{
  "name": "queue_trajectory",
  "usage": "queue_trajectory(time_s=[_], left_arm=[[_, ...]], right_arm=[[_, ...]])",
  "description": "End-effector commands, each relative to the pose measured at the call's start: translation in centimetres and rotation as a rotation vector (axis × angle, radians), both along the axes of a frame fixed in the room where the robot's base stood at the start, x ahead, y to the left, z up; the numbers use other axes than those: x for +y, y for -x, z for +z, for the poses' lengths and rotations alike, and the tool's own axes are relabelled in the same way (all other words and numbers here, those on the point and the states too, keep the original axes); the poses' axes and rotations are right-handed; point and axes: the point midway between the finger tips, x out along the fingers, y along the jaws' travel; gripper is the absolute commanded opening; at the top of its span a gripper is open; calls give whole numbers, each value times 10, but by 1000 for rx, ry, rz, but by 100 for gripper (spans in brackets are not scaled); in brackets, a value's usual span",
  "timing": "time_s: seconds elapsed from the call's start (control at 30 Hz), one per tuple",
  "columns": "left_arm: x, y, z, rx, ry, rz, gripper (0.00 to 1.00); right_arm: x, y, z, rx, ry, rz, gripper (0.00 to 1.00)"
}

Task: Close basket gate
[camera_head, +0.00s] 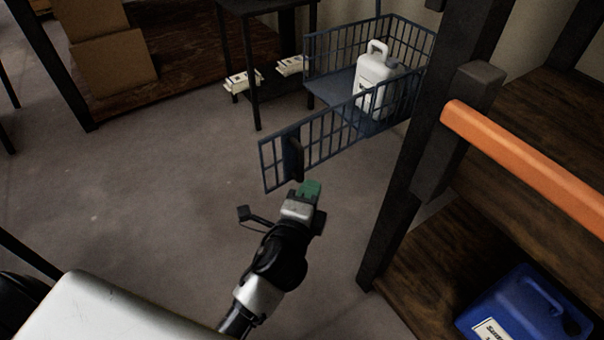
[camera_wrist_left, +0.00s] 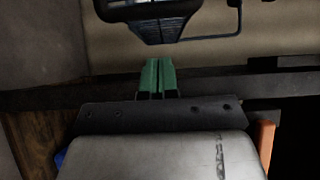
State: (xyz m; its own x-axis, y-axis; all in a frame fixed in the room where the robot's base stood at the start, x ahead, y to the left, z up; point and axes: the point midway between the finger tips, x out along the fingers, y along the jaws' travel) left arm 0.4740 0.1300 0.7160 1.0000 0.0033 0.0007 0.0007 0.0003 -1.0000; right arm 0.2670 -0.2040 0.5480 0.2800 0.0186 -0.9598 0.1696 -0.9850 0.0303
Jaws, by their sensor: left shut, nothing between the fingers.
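The blue wire basket (camera_head: 335,88) stands at the upper right in the head view. Its barred gate (camera_head: 322,138) is swung open and reaches out toward the lower left over the floor. A dark handle (camera_head: 293,156) sits near the gate's free end. My left gripper (camera_head: 311,190) is just below the handle in the picture, with green fingertips shut and empty. Whether it touches the gate cannot be told. My right gripper is not in view.
A white jug (camera_head: 374,84) stands in the basket. A wooden rack with an orange beam (camera_head: 530,160) and a blue canister (camera_head: 522,308) is close on the right. A dark table (camera_head: 250,70) stands behind the gate. The floor (camera_head: 150,190) to the left is clear.

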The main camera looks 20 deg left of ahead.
Motion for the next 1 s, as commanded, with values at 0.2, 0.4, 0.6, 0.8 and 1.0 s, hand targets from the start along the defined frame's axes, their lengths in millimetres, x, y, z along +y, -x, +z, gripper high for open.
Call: queue_trajectory(time_s=[0.2,0.4,0.6,0.8,1.0], left_arm=[[20,-26,0,-1,-3,1,0],[28,-34,-1,1,0,1,0],[29,-34,-1,1,1,1,0],[30,-34,0,1,0,-2,0],[38,-37,1,1,-5,-30,0]], right_arm=[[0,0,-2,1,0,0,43],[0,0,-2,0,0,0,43],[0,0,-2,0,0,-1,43],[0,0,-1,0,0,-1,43],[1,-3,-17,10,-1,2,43]])
